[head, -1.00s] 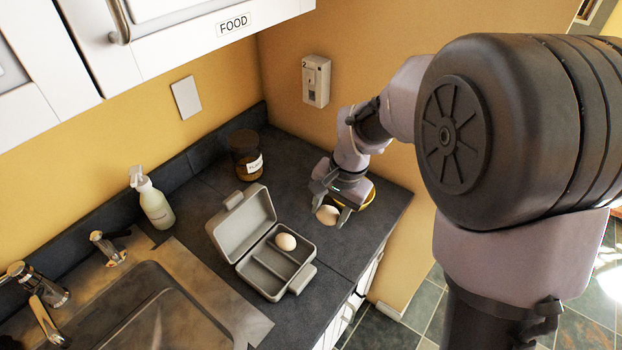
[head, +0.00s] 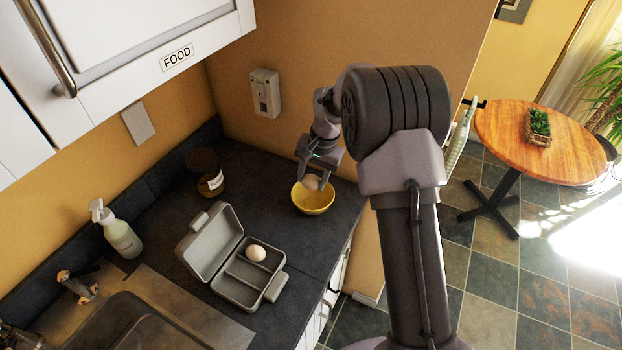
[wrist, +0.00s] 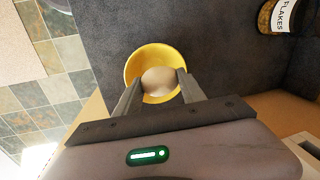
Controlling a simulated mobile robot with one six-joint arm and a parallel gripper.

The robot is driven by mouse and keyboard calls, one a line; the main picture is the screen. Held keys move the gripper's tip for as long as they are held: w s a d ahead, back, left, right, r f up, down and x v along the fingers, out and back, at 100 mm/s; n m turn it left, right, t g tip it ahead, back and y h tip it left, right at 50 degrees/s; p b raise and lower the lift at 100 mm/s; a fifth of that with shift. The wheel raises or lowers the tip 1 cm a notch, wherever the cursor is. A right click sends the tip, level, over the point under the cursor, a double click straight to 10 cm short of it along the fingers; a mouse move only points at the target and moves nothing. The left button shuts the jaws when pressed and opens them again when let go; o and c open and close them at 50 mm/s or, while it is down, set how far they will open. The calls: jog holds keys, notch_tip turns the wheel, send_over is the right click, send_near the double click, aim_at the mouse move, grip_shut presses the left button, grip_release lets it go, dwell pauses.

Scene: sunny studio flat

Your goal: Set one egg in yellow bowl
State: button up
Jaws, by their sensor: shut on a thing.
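The egg covers much of the bowl's inside. Whether it touches the bowl I cannot tell. A second egg (head: 256,254) lies in a compartment of the open grey box (head: 244,292) to the left of the bowl.
A labelled dark jar (head: 205,172) stands behind the box. Counter (head: 285,240) between box and bowl is clear. A round wooden table (head: 556,160) stands off to the right.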

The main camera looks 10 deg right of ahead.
jog(key=shift+f, duration=0.15)
dwell(0.3)
jog(key=b, duration=0.4)
send_over(312, 209)
jog(key=shift+f, duration=2.3)
jog(key=shift+f+b, duration=0.85)
jog(key=shift+f, duration=0.55)
jog(key=o, duration=1.4)
jog(key=d+r+p, duration=0.1)
jog(key=r, duration=0.4)
jog(key=s+r+p, duration=0.1)
jog(key=r+p, duration=0.1)
jog(key=r, duration=0.4)
jog(key=s+d+r+p, duration=0.1)
jog(key=r, duration=0.5)
jog(key=shift+d+r, duration=0.25)
jog(key=shift+d, duration=0.05)
